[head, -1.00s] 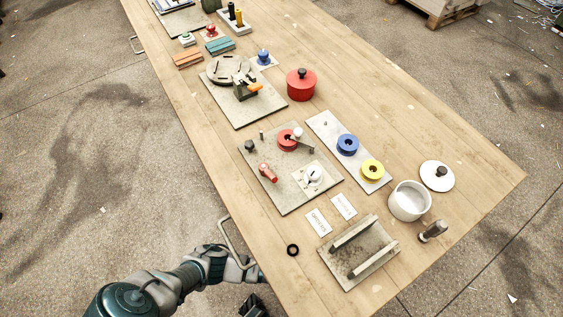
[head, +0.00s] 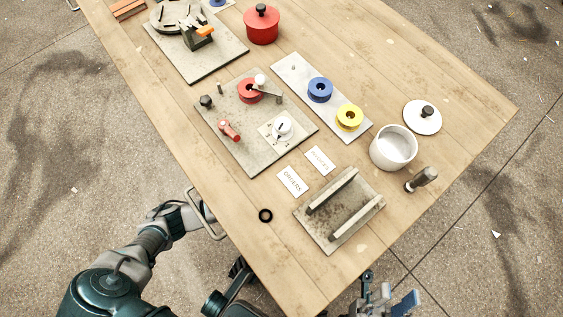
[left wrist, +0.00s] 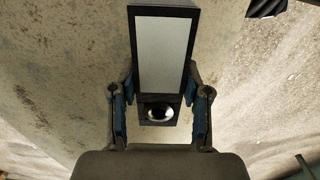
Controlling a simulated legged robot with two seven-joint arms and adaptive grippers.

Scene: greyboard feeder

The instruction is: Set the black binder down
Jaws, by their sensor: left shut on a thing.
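The black binder (left wrist: 133,60) fills the upper middle of the left wrist view, with a pale label panel (left wrist: 165,52) and a round metal-rimmed hole below it. My left gripper (left wrist: 160,108) is shut on its lower end, one finger on each side. A grey plate with two parallel rails (head: 301,211) lies at the table's near end, beside ORDERS (head: 292,181) and INVOICES (head: 319,160) cards. My right gripper (head: 388,292) appears open and empty at the bottom edge.
The wooden table (head: 455,85) also bears a white pot (head: 394,150), its lid (head: 423,117), a dark-handled object (head: 421,179), a black ring (head: 265,215) and a fixture board (head: 235,155). The far right surface is clear.

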